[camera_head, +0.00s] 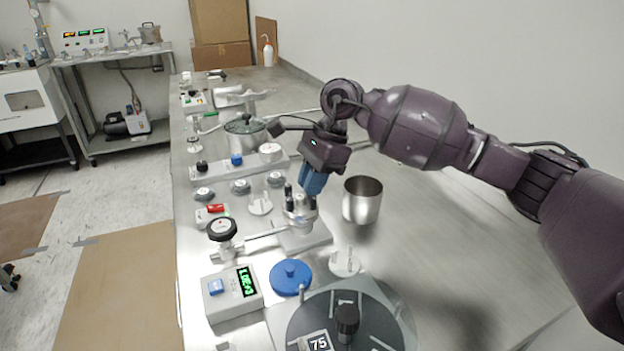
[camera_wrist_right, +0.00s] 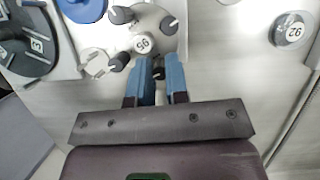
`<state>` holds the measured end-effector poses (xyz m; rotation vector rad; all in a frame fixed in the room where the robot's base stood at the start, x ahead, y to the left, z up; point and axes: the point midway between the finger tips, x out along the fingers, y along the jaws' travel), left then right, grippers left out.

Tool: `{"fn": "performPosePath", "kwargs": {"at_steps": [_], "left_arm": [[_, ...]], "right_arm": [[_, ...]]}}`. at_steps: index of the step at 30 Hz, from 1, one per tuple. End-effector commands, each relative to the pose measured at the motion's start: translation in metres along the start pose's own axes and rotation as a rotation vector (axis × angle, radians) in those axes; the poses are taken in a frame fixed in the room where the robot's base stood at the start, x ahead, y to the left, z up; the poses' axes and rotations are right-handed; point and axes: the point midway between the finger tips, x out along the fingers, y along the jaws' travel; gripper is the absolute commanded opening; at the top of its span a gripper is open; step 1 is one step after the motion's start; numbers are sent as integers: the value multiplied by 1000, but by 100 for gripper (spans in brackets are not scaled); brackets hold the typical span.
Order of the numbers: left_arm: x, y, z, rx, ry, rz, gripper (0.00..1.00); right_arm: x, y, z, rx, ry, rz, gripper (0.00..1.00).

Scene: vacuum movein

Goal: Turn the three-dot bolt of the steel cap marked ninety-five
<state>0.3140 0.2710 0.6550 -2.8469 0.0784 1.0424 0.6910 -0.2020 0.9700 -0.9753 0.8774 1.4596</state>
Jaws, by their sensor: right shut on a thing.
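The steel cap (camera_head: 300,214) stands on the metal bench in the middle of the head view, with black-topped bolts around its rim. In the right wrist view, the cap (camera_wrist_right: 150,22) carries a round white label that reads ninety-five upside down. Several bolt knobs show there, such as one at the upper left (camera_wrist_right: 122,15) and one at the right (camera_wrist_right: 169,25). My right gripper (camera_head: 310,186) comes down on the cap from above. Its blue fingers (camera_wrist_right: 161,72) are shut on a dark bolt knob at the cap's near edge. The dots are too small to read. My left gripper is out of view.
A steel cup (camera_head: 362,200) stands close to the right of my right gripper. A blue disc (camera_head: 290,277), a green-lit readout box (camera_head: 233,293) and a grey disc with a 75 label (camera_head: 318,342) lie in front. The bench's right side is clear.

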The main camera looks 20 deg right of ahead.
Motion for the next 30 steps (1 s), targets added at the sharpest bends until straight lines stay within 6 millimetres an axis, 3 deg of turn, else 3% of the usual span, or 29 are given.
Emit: {"fn": "performPosePath", "kwargs": {"at_steps": [8,9,11,22,30], "left_arm": [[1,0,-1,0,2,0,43],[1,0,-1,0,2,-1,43],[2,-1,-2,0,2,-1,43],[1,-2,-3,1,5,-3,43],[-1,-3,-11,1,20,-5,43]], "right_arm": [[0,0,0,0,1,0,0],[0,0,0,0,1,0,18],[0,0,0,0,1,0,26],[-6,0,0,-1,1,-2,26],[-50,0,1,-2,1,-6,26]]}}
